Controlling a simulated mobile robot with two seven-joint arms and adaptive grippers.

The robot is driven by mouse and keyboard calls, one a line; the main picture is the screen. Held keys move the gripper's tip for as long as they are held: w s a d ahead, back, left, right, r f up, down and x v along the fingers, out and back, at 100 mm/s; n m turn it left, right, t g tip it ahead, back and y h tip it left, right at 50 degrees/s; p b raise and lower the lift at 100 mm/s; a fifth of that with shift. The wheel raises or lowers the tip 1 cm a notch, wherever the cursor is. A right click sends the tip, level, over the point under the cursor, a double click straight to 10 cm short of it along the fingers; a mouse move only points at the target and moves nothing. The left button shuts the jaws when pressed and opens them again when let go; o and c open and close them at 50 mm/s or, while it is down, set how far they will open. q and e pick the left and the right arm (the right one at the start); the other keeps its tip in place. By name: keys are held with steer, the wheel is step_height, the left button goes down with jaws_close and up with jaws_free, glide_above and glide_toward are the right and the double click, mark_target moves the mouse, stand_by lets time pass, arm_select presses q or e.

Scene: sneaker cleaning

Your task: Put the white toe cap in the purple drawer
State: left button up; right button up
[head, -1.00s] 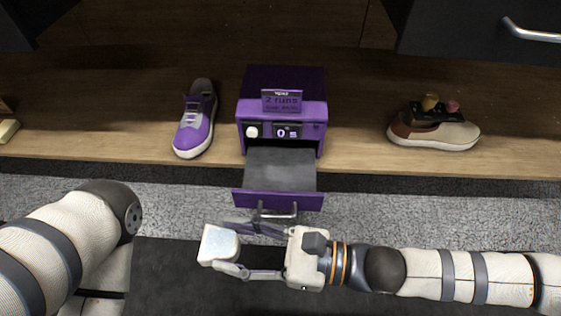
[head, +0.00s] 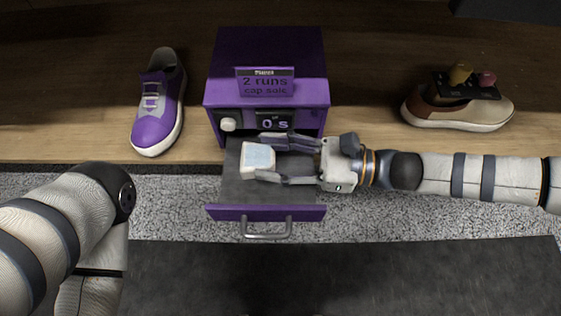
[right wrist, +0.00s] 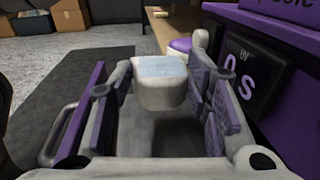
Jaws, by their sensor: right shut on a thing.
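The white toe cap (head: 257,160), a small rounded white block with a pale blue top, is between the fingers of my right gripper (head: 268,159). It also shows at the fingertips in the right wrist view (right wrist: 160,85). The gripper is shut on it and holds it over the tray of the open purple drawer (head: 225,213). I cannot tell whether the cap touches the drawer floor. The drawer is pulled out of the purple box (head: 268,60), its metal handle facing me. My left arm is at lower left; its gripper is out of the picture.
A purple sneaker (head: 158,103) stands left of the box on the wooden shelf. A tan and brown shoe (head: 455,107) with a dark tray and small knobs on it is at the right. A sign (head: 265,82) stands on the box front. Grey carpet lies below.

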mark_target(281, 164)
steer(key=shift+w+d+f+b, duration=0.35)
steer(key=shift+w+f, duration=0.3)
steer(key=shift+f, duration=0.25)
arm_select(q)
steer(key=shift+s+f+g+b, duration=0.15)
steer(key=shift+s+f+b, duration=0.1)
steer(key=shift+f+b, duration=0.25)
steer(key=shift+s+f+g+b, duration=0.15)
steer(key=shift+s+f+b, duration=0.1)
steer(key=shift+f+b, duration=0.2)
arm_select(e)
steer(key=shift+w+d+f, duration=0.15)
steer(key=shift+f, duration=0.75)
steer(key=shift+w+d+f, duration=0.1)
steer(key=shift+w+f, duration=0.05)
steer(key=shift+f, duration=0.75)
steer(key=shift+f, duration=0.25)
steer(key=o, duration=1.2)
arm_select(q)
steer(key=shift+f, duration=0.1)
arm_select(e)
steer(key=shift+r, duration=0.15)
